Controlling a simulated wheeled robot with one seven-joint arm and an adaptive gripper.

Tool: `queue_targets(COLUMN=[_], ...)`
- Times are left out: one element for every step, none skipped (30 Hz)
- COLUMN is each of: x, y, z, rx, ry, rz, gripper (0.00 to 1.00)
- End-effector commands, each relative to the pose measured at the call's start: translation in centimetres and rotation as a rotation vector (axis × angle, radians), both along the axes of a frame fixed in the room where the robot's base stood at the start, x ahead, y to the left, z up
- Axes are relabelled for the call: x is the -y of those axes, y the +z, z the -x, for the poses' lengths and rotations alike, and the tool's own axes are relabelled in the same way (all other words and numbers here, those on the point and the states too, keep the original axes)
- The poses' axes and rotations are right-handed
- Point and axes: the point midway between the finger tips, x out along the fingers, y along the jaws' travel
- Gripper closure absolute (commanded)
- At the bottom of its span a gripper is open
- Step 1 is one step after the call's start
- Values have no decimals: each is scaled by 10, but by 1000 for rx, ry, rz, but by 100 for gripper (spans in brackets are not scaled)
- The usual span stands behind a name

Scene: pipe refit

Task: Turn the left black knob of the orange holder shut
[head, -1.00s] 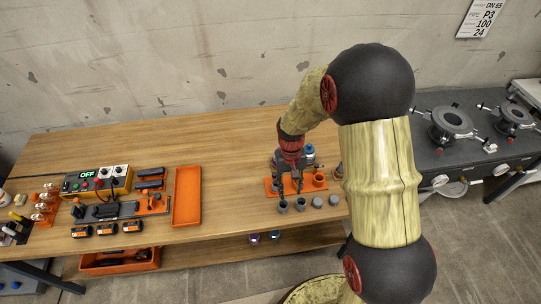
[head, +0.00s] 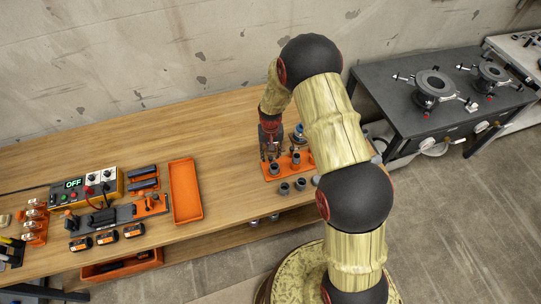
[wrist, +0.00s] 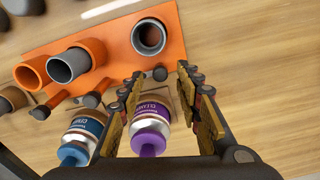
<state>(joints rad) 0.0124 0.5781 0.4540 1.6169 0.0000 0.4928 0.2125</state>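The orange holder (head: 285,167) stands near the table's front edge in the head view. In the wrist view its orange plate (wrist: 105,40) carries a row of sockets, with short stems ending in black knobs. The holder's left black knob (wrist: 160,73) appears rightmost in the wrist view, which looks from the wall side. My gripper (wrist: 157,75) is open, its two fingers apart on either side of this knob with gaps visible. The other black knobs, the middle one (wrist: 92,99) and the far one (wrist: 40,112), lie outside the fingers. In the head view my gripper (head: 271,151) is at the holder's left end.
A purple-capped bottle (wrist: 150,135) stands close under the fingers, with a blue-capped bottle (wrist: 80,138) beside it. Grey fittings (head: 284,188) stand in front of the holder. An orange tray (head: 185,192) lies to the left. The table behind is clear.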

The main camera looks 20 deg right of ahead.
Motion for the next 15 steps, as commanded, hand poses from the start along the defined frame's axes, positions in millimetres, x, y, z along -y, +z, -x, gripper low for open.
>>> queue_targets(x=[0, 0, 0, 0, 0, 0, 0, 0, 0, 0, 0, 0, 0, 0, 0], y=[-5, -8, -10, -11, -12, -13, -14, -14, -14, -14, -14, -14, -14, -14, -13], z=[0, 0, 0, 0, 0, 0, 0, 0, 0, 0, 0, 0, 0, 0, 0], rx=[-1, -1, -1, -1, 0, 0, 0, 1, 1, 1, 1, 1, 0, 0, 0], ry=[0, 0, 0, 0, 0, 0, 0, 0, 0, 0, 0, 0, 0, 0, 0], rz=[0, 0, 0, 0, 0, 0, 0, 0, 0, 0, 0, 0, 0, 0, 0], gripper=[66, 66, 66, 66, 66, 66, 66, 66, 66, 66, 66, 66, 66, 67, 69])
